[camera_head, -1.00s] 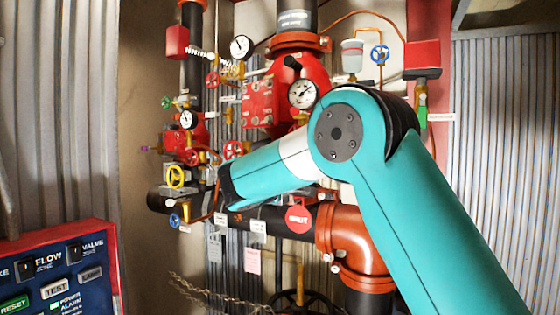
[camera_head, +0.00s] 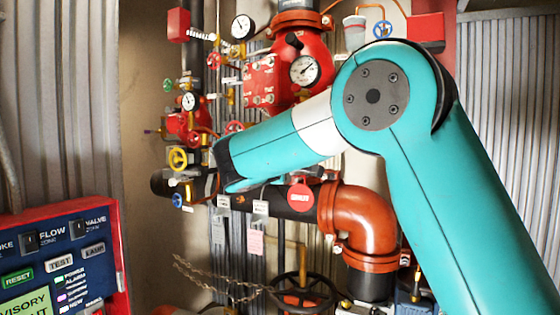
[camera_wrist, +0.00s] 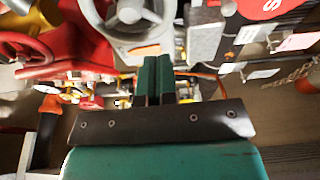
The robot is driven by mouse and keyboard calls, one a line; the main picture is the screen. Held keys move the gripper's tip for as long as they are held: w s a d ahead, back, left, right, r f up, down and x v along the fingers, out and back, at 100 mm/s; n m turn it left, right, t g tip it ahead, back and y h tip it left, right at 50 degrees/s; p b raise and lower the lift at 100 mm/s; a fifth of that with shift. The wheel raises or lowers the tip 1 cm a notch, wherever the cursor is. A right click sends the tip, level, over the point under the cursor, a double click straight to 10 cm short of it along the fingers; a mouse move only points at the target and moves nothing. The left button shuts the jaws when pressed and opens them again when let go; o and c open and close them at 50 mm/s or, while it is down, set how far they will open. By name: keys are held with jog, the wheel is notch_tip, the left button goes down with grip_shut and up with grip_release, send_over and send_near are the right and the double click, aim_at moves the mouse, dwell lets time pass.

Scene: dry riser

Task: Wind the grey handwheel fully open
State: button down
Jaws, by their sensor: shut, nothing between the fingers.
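The grey handwheel (camera_wrist: 150,22) shows at the top middle of the wrist view, cut off by the frame's upper edge. Its rim and spokes are visible. My gripper (camera_wrist: 153,62) has its two green fingers shut together, with nothing between them. In the head view I cannot make out the grey handwheel, and my arm hides the gripper's fingers.
A red handwheel (camera_wrist: 22,50) is left of my gripper in the wrist view.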

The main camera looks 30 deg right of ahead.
jog(key=s+r+b, duration=0.2)
jog(key=s+b, duration=0.1)
jog(key=s, duration=0.5)
jog(key=w+d+r+p, duration=0.3)
jog(key=w+r+p, duration=0.2)
jog(key=w+p, duration=0.15)
jog(key=w+a+f+b, duration=0.3)
jog(key=f, duration=0.3)
jog(key=s+d+r+b, duration=0.1)
jog(key=s+d, duration=0.4)
jog(key=s, duration=0.1)
jog(key=shift+d+b, duration=0.25)
jog(key=shift+b, duration=0.05)
jog(key=shift+w+d+r+p, duration=0.1)
jog(key=shift+w+d+p, duration=0.35)
jog(key=shift+d, duration=0.3)
